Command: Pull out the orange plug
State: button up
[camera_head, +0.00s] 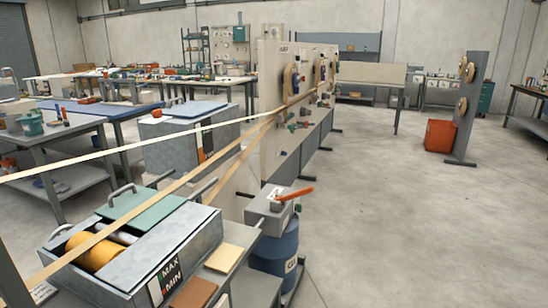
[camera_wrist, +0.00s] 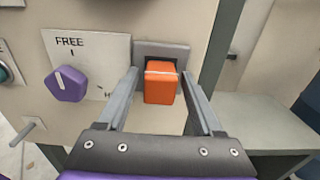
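In the wrist view, the orange plug (camera_wrist: 160,92) sits in a grey socket plate (camera_wrist: 177,50) on a pale panel, with a thin light line across its top. My gripper (camera_wrist: 160,76) is open, with one finger on each side of the plug. A narrow gap shows between the plug and each finger. My gripper does not show in the head view, and I cannot make out the plug there.
A purple knob (camera_wrist: 66,84) by a plate marked FREE is left of my gripper. A small peg (camera_wrist: 28,131) sticks out lower left. A grey shelf (camera_wrist: 255,122) lies right. In the head view, pale bands cross above a machine (camera_head: 130,245); the floor (camera_head: 420,230) at right is clear.

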grip_shut()
dwell(0.3)
jog(key=v, duration=0.6)
dwell(1.0)
